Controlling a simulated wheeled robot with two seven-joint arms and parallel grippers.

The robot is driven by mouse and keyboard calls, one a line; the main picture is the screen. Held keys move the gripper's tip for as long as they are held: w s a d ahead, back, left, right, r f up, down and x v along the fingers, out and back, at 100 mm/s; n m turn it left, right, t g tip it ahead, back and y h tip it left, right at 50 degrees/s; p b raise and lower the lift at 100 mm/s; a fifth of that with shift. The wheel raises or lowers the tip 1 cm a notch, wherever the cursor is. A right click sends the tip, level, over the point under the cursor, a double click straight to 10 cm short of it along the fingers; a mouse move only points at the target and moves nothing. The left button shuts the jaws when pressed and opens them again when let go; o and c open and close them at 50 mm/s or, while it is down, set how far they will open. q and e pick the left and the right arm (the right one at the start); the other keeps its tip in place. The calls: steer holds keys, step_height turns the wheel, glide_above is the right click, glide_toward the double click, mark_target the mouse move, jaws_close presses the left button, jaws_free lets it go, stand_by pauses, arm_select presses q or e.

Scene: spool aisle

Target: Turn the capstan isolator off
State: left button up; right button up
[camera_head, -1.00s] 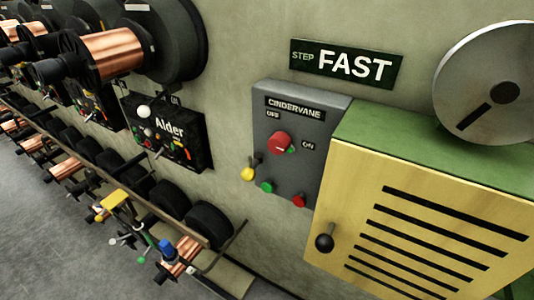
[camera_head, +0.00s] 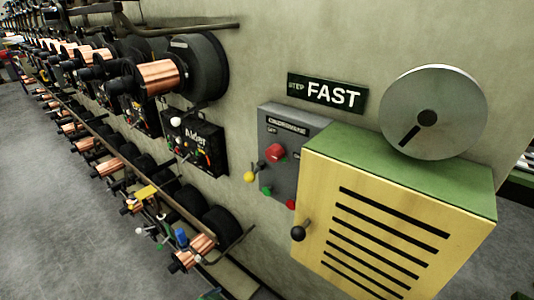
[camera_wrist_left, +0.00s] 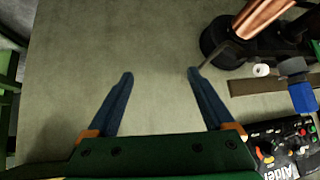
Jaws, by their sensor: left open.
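A grey control panel labelled CINDERVANE (camera_head: 285,185) is on the wall in the head view, partly hidden on its right by a yellow cabinet. Its red rotary knob (camera_head: 275,152) sits between an OFF mark at upper left and an ON mark at right; its exact angle is too small to tell. No "capstan" label is readable. Yellow, green and red controls sit lower on the panel. My left gripper (camera_wrist_left: 160,75) is open and empty in the left wrist view, facing bare surface. The CINDERVANE panel is not in that view. My right gripper is not seen.
The yellow slatted cabinet (camera_head: 370,235) with a black ball knob (camera_head: 298,233) juts out beside the panel. A grey disc (camera_head: 433,112) is above it. Left are the black Alder panel (camera_head: 195,142), copper spools (camera_head: 158,77) and protruding rails. Grey floor lies clear at lower left.

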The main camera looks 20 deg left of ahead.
arm_select(q)
steer(key=w+r+t+h+p, duration=0.1)
steer(key=w+r+t, duration=0.1)
steer(key=w+r, duration=0.3)
steer(key=w+r+t+p, duration=0.1)
steer(key=w+r, duration=0.2)
steer(key=r, duration=0.5)
steer(key=m+t+h+p, duration=0.2)
steer(key=m+t+h, duration=0.2)
steer(key=t+h, duration=0.1)
glide_toward(271, 156)
steer(key=x, duration=0.9)
steer(key=shift+d+r, duration=0.1)
steer(key=c, duration=1.4)
